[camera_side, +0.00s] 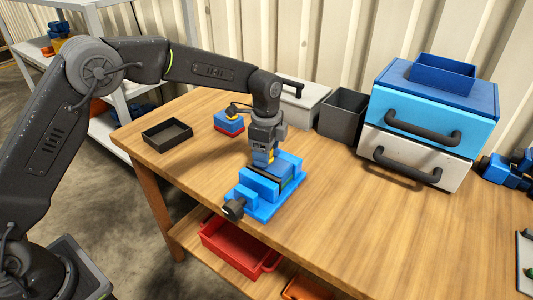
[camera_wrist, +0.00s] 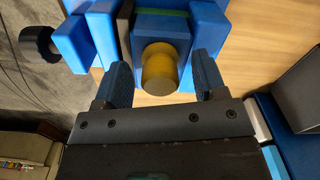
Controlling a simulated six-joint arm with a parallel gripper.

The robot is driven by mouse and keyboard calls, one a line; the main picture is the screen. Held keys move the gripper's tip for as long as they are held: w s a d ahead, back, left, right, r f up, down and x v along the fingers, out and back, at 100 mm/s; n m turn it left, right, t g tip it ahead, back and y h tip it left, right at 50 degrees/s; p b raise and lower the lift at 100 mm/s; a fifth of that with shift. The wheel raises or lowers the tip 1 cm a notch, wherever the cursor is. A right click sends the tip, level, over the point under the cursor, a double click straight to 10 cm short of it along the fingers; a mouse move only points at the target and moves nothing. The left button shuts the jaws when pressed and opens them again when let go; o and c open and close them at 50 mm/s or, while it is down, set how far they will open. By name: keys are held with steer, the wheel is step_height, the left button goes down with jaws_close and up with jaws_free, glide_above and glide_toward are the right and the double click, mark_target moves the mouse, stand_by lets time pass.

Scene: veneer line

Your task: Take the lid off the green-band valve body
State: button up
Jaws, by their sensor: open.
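The green-band valve body is a blue block held between the jaws of a blue vise (camera_side: 243,196). Its green band (camera_wrist: 161,12) shows at the top of the wrist view. Its blue lid (camera_wrist: 148,40) carries a round yellow knob (camera_wrist: 159,66). My gripper (camera_side: 264,162) is directly above the vise, pointing down. In the wrist view my gripper (camera_wrist: 160,80) is open, with one finger on each side of the knob and gaps between them. In the side view, my gripper hides most of the knob and lid.
An empty dark tray (camera_side: 167,135) is at left. A grey bin (camera_side: 342,115) and drawer units (camera_side: 425,120) stand at the back right. A red bin (camera_side: 235,250) is below.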

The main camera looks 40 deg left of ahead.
steer(key=shift+c, duration=0.4)
steer(key=c, duration=0.9)
steer(key=shift+r, duration=0.1)
